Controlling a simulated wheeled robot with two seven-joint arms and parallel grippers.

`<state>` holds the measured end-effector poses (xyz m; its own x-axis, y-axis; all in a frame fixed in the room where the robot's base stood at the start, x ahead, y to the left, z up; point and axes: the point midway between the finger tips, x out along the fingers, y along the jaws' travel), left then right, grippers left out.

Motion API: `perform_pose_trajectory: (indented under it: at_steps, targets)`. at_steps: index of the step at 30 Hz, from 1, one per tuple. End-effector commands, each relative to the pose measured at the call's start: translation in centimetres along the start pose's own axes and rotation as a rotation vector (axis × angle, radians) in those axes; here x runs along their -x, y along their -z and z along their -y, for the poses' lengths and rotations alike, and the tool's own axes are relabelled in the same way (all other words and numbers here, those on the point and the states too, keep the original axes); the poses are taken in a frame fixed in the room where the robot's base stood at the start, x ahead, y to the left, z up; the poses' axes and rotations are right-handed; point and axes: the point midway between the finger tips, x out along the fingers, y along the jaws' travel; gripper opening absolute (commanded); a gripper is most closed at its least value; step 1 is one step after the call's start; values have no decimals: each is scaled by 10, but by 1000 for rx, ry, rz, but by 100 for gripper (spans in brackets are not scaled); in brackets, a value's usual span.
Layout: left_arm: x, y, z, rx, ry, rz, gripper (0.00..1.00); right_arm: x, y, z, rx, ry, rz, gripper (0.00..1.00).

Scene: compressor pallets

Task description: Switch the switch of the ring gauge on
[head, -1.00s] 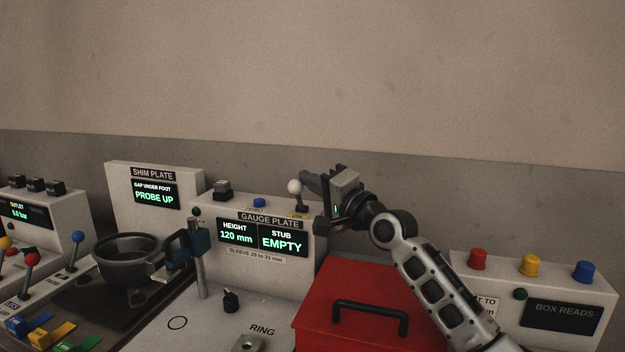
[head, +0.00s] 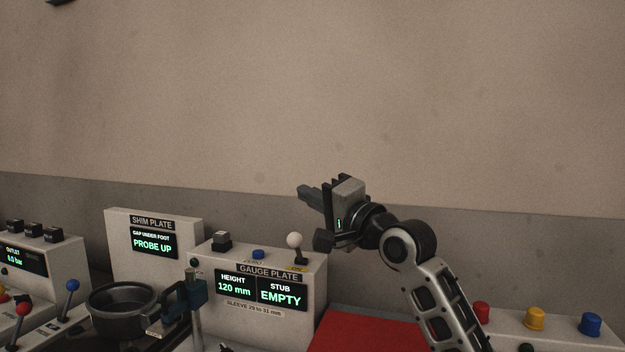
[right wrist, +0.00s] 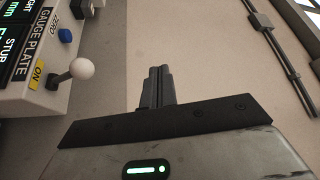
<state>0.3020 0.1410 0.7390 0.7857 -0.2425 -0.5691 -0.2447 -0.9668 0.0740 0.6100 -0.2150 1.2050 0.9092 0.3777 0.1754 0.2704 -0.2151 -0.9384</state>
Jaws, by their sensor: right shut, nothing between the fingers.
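The gauge housing marked GAUGE PLATE (head: 268,272) has lit displays reading HEIGHT 120 mm and STUB EMPTY. On its top right is a lever switch with a white ball knob (head: 294,240), beside a yellow ON label (head: 297,268). The lever leans a little left of its base in the head view. The knob (right wrist: 82,68) and ON label (right wrist: 37,75) also show in the right wrist view. My right gripper (head: 306,194) is shut and empty, above the knob and apart from it. Its closed fingers (right wrist: 158,86) show in the right wrist view. My left gripper is not seen.
A blue button (head: 258,254) and a black switch (head: 222,240) sit left of the lever on the housing. The SHIM PLATE panel (head: 190,229) stands further left. The wall space above is free.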

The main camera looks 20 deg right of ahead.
Motion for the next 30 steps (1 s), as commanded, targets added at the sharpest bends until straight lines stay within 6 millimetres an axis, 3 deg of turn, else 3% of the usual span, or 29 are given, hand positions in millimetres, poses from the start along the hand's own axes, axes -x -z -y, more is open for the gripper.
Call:
perform_pose_trajectory:
  at_steps: [1, 6, 13, 30]
  targets:
    - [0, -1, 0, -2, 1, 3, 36, 6, -4, 13, 1, 6, 0, 0]
    - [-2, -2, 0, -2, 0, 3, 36, 31, -22, 39, 0, 5, 0, 0]
    - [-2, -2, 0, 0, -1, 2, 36, 54, -38, 65, -1, 4, 0, 0]
    - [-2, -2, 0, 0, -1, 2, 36, 61, -43, 72, -1, 0, -1, 0]
